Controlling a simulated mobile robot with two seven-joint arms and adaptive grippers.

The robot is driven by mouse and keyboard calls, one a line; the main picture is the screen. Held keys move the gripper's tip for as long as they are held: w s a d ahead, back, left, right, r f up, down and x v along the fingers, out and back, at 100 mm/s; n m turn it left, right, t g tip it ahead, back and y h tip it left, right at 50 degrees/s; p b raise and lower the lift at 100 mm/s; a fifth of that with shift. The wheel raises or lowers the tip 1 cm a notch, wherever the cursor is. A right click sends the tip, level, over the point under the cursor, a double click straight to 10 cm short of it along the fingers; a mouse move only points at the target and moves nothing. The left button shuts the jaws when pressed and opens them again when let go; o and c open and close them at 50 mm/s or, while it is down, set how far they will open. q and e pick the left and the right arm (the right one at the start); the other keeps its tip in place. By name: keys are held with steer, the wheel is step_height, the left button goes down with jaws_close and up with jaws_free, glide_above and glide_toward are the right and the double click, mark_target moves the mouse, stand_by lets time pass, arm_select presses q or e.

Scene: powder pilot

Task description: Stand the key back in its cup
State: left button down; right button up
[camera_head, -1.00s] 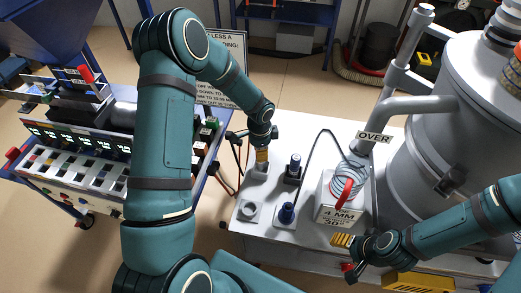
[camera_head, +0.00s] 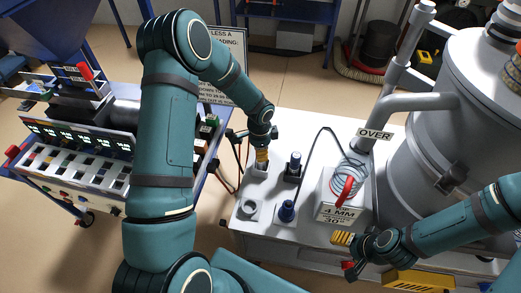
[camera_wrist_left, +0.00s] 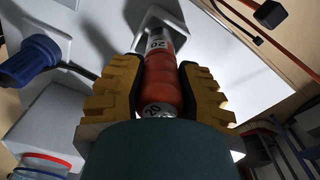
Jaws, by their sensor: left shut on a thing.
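My left gripper (camera_head: 261,154) is shut on the key (camera_wrist_left: 160,75), a red-orange ribbed cylinder with pale ends marked "20". In the left wrist view the key lies between the two yellow fingers (camera_wrist_left: 158,90). Its far end points at a pale square cup (camera_wrist_left: 150,18), also seen below the gripper in the head view (camera_head: 254,173). I cannot tell whether the key's tip is inside the cup or just above it. My right gripper (camera_head: 343,239) is at the table's front right, with yellow fingers; its opening is unclear.
A dark blue key (camera_head: 294,163) and a blue key (camera_head: 287,209) stand in neighbouring cups. An empty round-holed cup (camera_head: 249,208) is at front left. A pale block marked "4 MM" (camera_head: 340,212) with a red handle and wire coil stands to the right, before a large grey vessel (camera_head: 425,140).

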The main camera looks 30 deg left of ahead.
arm_select(q)
steer(key=shift+f, duration=1)
steer(key=c, duration=0.7)
jaws_free()
step_height(320, 180, up, 12)
steer(key=shift+a, duration=0.1)
steer(key=shift+s, duration=0.15)
